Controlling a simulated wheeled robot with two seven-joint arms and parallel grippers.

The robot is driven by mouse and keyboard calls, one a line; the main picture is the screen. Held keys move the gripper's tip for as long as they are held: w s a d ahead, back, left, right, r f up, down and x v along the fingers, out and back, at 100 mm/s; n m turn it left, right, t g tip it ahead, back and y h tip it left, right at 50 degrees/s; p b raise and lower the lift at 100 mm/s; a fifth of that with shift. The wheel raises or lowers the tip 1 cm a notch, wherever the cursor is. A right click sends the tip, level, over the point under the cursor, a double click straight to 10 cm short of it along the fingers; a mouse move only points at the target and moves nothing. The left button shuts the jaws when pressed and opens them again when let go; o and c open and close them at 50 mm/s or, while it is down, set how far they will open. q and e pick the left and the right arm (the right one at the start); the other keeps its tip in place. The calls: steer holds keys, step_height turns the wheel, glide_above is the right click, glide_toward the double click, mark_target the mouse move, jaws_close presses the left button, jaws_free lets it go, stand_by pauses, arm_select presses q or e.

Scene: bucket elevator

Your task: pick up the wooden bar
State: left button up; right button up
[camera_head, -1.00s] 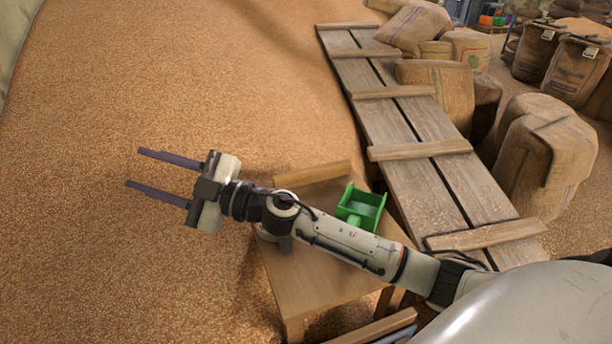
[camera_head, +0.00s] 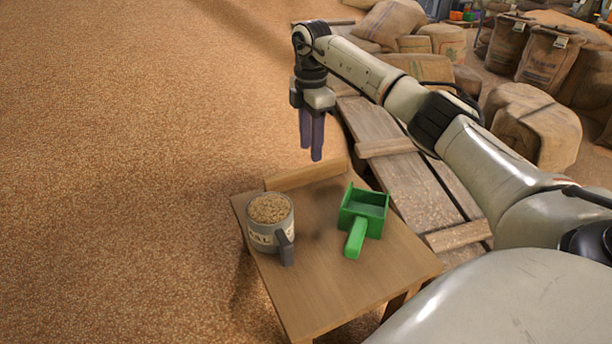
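The wooden bar (camera_head: 306,174) is a short light-brown piece lying along the far edge of the small wooden table (camera_head: 330,290). My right gripper (camera_head: 311,154) points down just above and behind the bar's right half, its two dark fingers seen nearly one behind the other. A small offset shows between the fingertips; the gripper looks open, and nothing shows between them. It appears apart from the bar. My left gripper is not in view.
A grey mug (camera_head: 262,238) full of grain stands on the table's left side. A green scoop (camera_head: 363,213) lies to its right. A plank walkway (camera_head: 415,185) and sacks (camera_head: 535,125) are to the right; loose grain (camera_head: 120,170) covers the left.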

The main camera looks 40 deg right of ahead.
mark_target(308, 168)
steer(key=f, duration=0.8)
steer(key=shift+w+a+f, duration=0.15)
steer(key=shift+w+f, duration=0.1)
steer(key=shift+w, duration=0.1)
jaws_close()
